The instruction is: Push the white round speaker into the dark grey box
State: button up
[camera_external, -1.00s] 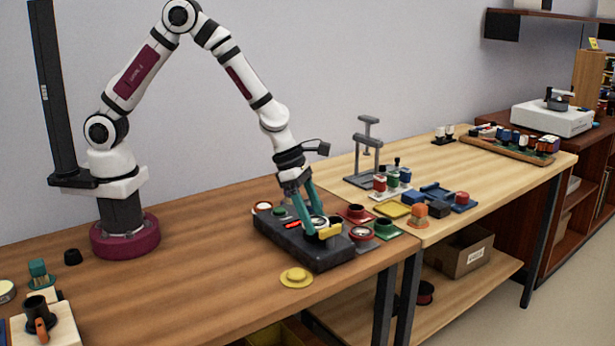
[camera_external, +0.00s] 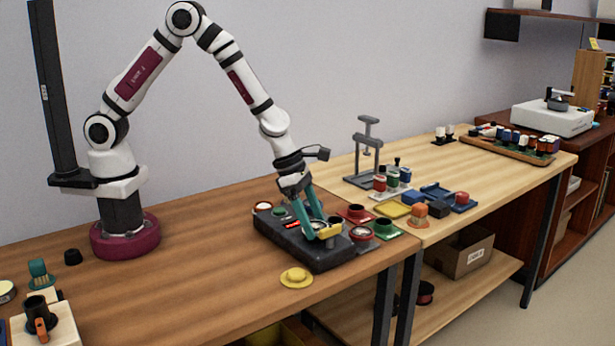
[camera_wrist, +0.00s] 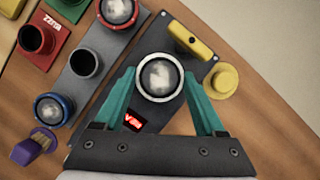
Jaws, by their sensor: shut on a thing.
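The white round speaker (camera_wrist: 160,76), a white ring with a pale grey cone, is between the teal fingers of my gripper (camera_wrist: 160,80) in the wrist view. The gripper is shut on it, one finger on each side. In the external view my gripper (camera_external: 317,229) points down over the right part of the dark grey box (camera_external: 284,241). The box top, with a red lit display, also shows in the wrist view (camera_wrist: 178,118). The speaker is at the box's top face; how deep it sits is hidden by the fingers and the angle.
A yellow round part (camera_external: 296,277) lies on the table in front. Red and green holders (camera_external: 387,229) and a red-rimmed speaker (camera_wrist: 118,10) crowd the right side. The table's left middle is clear.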

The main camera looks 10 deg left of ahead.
jog(key=shift+a+f, duration=0.1)
jog(key=shift+f, duration=0.1)
jog(key=o, duration=1.2)
jog(key=shift+o, duration=0.2)
jog(key=shift+r, duration=3.85)
jog(key=w+a+r+m+t+y, duration=0.1)
jog(key=w+a+r+m, duration=0.25)
jog(key=w+a, duration=0.5)
jog(key=w+a+r+m+t+y, duration=0.1)
jog(key=w+a+r+m, duration=0.25)
jog(key=w+a, duration=0.45)
jog(key=a+r+m+y, duration=0.2)
jog(key=a+m, duration=0.5)
jog(key=a, duration=1.1)
jog(key=s+a+m+y, duration=0.1)
jog(key=s+a+m, duration=0.2)
jog(key=a, duration=0.4)
jog(key=s+a+m+g+y, duration=0.1)
jog(key=s+a+m, duration=0.3)
jog(key=a, duration=0.3)
jog(key=shift+s, duration=0.25)
